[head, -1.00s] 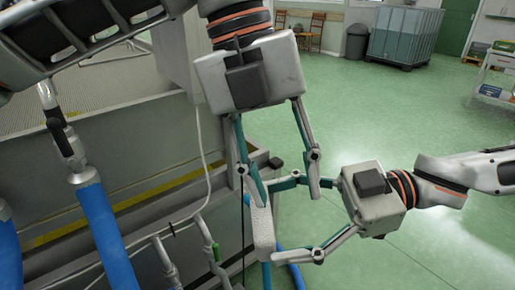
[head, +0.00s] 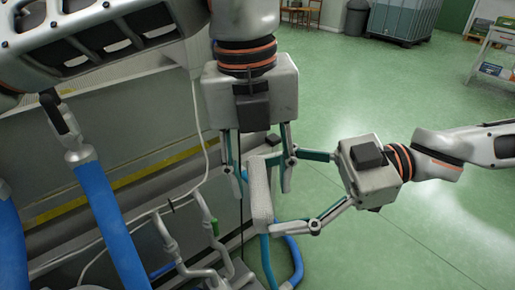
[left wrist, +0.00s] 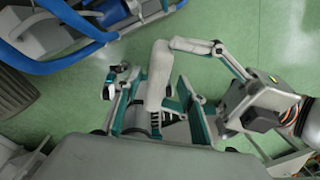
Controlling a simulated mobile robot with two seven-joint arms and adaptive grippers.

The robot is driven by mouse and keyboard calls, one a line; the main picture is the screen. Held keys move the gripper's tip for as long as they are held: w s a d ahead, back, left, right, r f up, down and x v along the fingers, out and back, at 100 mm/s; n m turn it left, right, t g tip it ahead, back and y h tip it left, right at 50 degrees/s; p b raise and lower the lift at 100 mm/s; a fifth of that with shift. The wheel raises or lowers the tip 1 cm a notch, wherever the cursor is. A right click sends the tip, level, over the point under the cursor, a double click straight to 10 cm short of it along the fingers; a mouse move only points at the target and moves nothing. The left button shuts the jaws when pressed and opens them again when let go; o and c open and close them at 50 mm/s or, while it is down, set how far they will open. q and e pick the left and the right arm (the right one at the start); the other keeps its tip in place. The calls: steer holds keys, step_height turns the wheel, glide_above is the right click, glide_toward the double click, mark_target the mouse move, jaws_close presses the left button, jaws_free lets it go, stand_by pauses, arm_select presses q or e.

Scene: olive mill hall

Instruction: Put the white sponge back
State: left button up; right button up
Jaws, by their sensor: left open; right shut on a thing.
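The white sponge (head: 261,192), a pale upright block, is in the air between my two grippers. My right gripper (head: 276,194) comes in from the right and is shut on it. My left gripper (head: 262,182) points down from above, open, with one finger on each side of the sponge's upper part. In the left wrist view the sponge (left wrist: 158,74) lies between the spread left fingers (left wrist: 152,102), with the right gripper (left wrist: 208,68) reaching it from the right. I cannot tell whether the left fingers touch it.
Grey machinery with pipes (head: 190,232) and thick blue hoses (head: 110,225) stands at the left. A blue hose (head: 292,262) curls on the floor below the grippers. A caged tank (head: 404,18), a bin (head: 356,17) and a shelf cart (head: 494,52) stand far back. The green floor right is clear.

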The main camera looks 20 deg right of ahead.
arm_select(q)
steer(key=shift+d+f, duration=0.15)
steer(key=shift+f, duration=1.2)
steer(key=shift+s, duration=0.1)
jaws_close()
arm_select(e)
steer(key=o, duration=1.1)
steer(key=shift+c, duration=0.2)
steer(key=shift+d, duration=0.15)
